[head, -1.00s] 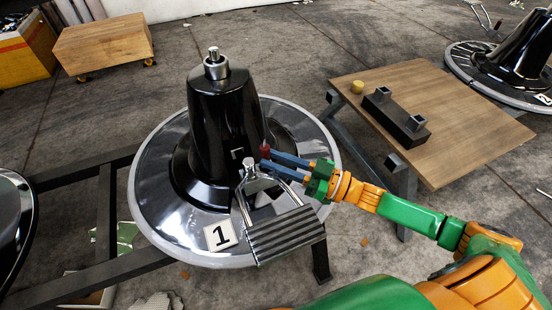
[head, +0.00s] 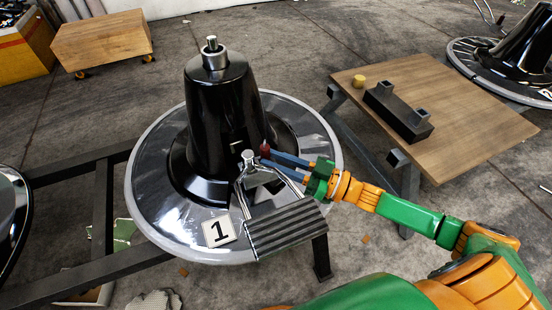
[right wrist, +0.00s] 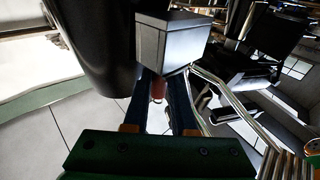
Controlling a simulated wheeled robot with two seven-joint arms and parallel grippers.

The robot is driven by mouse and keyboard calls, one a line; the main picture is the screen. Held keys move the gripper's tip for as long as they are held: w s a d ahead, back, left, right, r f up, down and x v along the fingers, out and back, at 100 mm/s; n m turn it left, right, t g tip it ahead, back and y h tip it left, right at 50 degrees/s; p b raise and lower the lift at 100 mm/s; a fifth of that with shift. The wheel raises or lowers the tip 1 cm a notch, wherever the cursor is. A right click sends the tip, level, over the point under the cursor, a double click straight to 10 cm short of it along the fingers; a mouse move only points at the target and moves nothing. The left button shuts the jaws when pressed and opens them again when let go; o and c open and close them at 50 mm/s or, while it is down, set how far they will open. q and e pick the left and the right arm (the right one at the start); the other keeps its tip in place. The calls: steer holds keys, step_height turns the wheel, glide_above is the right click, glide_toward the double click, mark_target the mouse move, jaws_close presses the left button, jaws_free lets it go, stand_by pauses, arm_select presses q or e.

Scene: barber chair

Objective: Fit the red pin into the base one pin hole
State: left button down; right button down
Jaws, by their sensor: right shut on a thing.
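Base one (head: 210,110) is a glossy black cone on a round silver disc, marked with a white "1" card (head: 219,232). A metal footrest (head: 287,230) is at its front, its bracket against the lower cone. The red pin (head: 265,150) is small and upright at the tips of my right gripper (head: 268,157), which is shut on it beside the bracket. In the right wrist view, a reddish bit of the pin (right wrist: 158,89) shows between the blue fingers, below a grey block (right wrist: 172,40). I cannot make out the pin hole. My left gripper is not in view.
Dark frame beams (head: 100,270) run at the left. A wooden box on wheels (head: 102,42) stands at the back left.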

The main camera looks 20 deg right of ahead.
steer(key=shift+f, duration=0.35)
steer(key=c, duration=0.6)
jaws_free()
steer(key=shift+c, duration=0.2)
steer(key=v, duration=0.7)
steer(key=shift+p, duration=0.4)
